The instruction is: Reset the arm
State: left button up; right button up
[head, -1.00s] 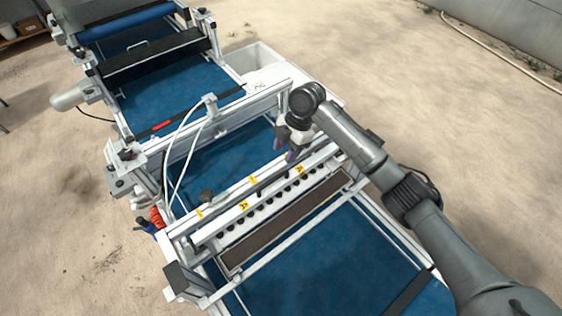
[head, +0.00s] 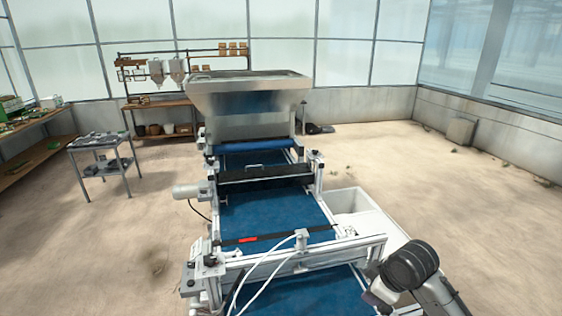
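My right arm shows at the lower right of the head view, over the right side of the seeder frame. Its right gripper (head: 376,297) points down and left, close to the white frame rail. Its fingers are small and partly cut by the lower picture edge, so I cannot tell whether they are open or shut. My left gripper is not in view. The tray seeder (head: 262,172) runs away from me, with a blue conveyor belt (head: 273,208) along its middle.
A metal hopper (head: 248,100) stands at the seeder's far end. A white bin (head: 352,200) sits against its right side. White hoses (head: 262,280) arch over the near frame. A grey cart (head: 104,160) stands at the left.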

notch_tip(320, 180, up, 10)
jog(key=s+a+m+t+h, duration=0.1)
jog(key=a+m+t, duration=0.15)
jog(key=t, duration=0.25)
jog(key=s+m+t+p, duration=0.3)
jog(key=s, duration=0.3)
jog(key=s+f+m+g+p, duration=0.1)
jog(key=s+f+g+p, duration=0.1)
jog(key=s+f, duration=0.4)
jog(key=s+d+f+m+g+p, duration=0.1)
jog(key=s+f+g+p, duration=0.2)
jog(key=s+f, duration=0.4)
jog(key=s+f+m+g+p, duration=0.1)
jog(key=s+f, duration=0.6)
jog(key=s, duration=1.3)
jog(key=g+p, duration=0.1)
jog(key=g, duration=0.1)
jog(key=shift+s+d+g+h+p, duration=0.3)
jog(key=shift+h, duration=0.1)
jog(key=shift+f, duration=0.1)
